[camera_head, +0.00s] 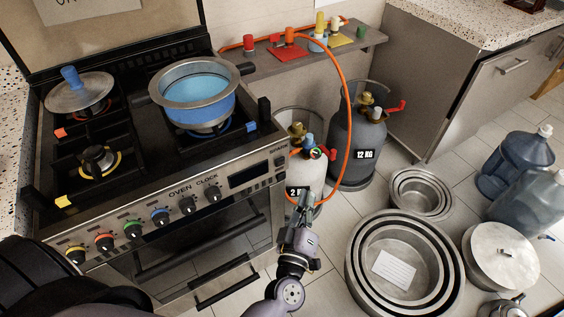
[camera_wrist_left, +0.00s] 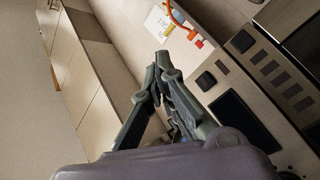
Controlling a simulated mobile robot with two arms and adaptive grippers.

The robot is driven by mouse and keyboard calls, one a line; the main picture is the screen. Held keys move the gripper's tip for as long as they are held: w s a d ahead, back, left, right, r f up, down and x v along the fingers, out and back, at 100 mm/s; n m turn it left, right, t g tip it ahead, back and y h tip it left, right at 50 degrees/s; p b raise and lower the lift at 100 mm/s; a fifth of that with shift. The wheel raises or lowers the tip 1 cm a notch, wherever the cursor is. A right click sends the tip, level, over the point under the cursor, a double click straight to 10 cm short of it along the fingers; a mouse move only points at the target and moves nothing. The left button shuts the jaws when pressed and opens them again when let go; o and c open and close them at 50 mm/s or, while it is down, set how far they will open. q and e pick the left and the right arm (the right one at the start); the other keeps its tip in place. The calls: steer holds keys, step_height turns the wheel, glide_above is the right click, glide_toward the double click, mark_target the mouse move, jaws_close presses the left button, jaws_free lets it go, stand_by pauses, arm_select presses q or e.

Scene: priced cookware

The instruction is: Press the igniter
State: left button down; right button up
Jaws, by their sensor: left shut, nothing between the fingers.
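The stove (camera_head: 190,215) stands at the left in the head view, with a row of knobs, a display (camera_head: 249,174) and small dark buttons (camera_head: 279,162) at the right end of its front panel. My left gripper (camera_head: 303,208) is shut and empty, to the right of the panel's end and apart from the buttons. Its fingertips (camera_wrist_left: 154,82) meet in the wrist view. My right gripper is not in view.
Gas cylinders (camera_head: 355,140) with an orange hose (camera_head: 347,130) stand behind my gripper. Nested pots (camera_head: 405,265) and water jugs (camera_head: 515,165) occupy the floor at the right.

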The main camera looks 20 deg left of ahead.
mark_target(280, 162)
arm_select(q)
steer(key=w+a, duration=0.5)
steer(key=a, duration=0.1)
steer(key=shift+w+a, duration=0.2)
steer(key=shift+a, duration=0.2)
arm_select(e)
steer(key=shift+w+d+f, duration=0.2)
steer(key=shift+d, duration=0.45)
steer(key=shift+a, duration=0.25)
arm_select(q)
steer(key=shift+a, duration=0.1)
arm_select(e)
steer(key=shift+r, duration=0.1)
arm_select(q)
steer(key=shift+w+a, duration=0.25)
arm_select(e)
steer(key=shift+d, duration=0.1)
arm_select(q)
steer(key=shift+w+a, duration=0.25)
steer(key=shift+a, duration=0.05)
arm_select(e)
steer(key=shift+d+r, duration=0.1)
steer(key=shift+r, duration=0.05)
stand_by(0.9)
arm_select(q)
steer(key=shift+d, duration=0.1)
steer(key=shift+s+d, duration=0.5)
steer(key=shift+d, duration=0.05)
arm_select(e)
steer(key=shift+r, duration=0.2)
